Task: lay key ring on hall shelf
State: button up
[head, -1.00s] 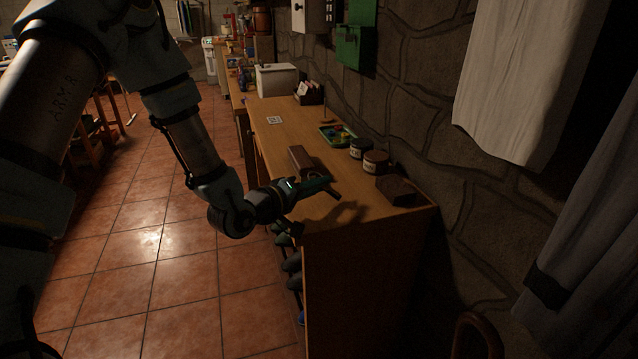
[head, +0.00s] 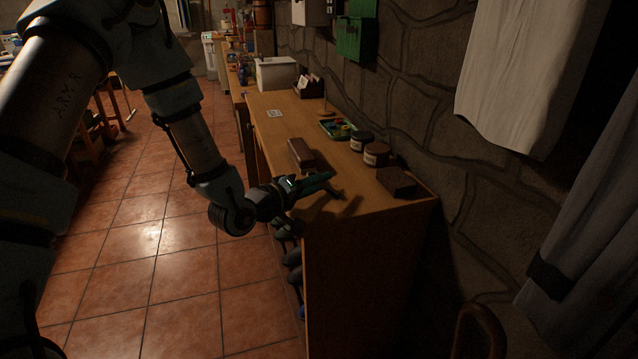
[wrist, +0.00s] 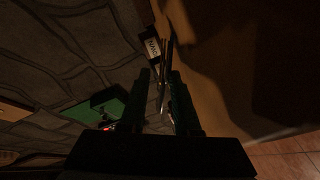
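The hall shelf appears to be the long wooden counter (head: 375,225) along the stone wall. My gripper (head: 326,181) is over its near end, with a shadow on the wood beside it. In the wrist view, my gripper (wrist: 160,78) has its two dark fingers close together. A thin metallic piece, apparently the key ring (wrist: 163,88), sits between them and reaches past the fingertips. It is dim, and its full outline is hidden by the fingers. In the head view I cannot clearly separate it from the gripper.
A brown box (head: 301,153) lies just behind my gripper. Two dark jars (head: 376,154), a dark brown block (head: 397,182) and a green tray (head: 336,128) stand along the wall side. A white bin (head: 276,74) is farther back. Bare wood lies around the gripper.

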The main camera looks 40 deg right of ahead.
jog(key=o, duration=0.3)
jog(key=b+v, duration=0.2)
jog(key=v, duration=0.8)
jog(key=shift+a+b, duration=0.3)
jog(key=shift+a, duration=0.1)
jog(key=w+a+f+t+y, duration=0.1)
jog(key=w+a+t+y, duration=0.1)
jog(key=w+a+y, duration=0.6)
jog(key=w+a+f+t+y, duration=0.25)
jog(key=w+a, duration=0.25)
jog(key=a, duration=0.7)
jog(key=s+a+r+n+g+y, duration=0.1)
jog(key=s+a+r, duration=0.1)
jog(key=a, duration=0.4)
jog(key=s+a+r+g+y, duration=0.2)
jog(key=s+a, duration=0.2)
jog(key=a, duration=0.1)
jog(key=s+a+r+n+g+y+p, duration=0.1)
jog(key=s+a+r+g+y, duration=0.1)
jog(key=a, duration=0.4)
jog(key=shift+s+a+n, duration=0.3)
jog(key=shift+s, duration=0.2)
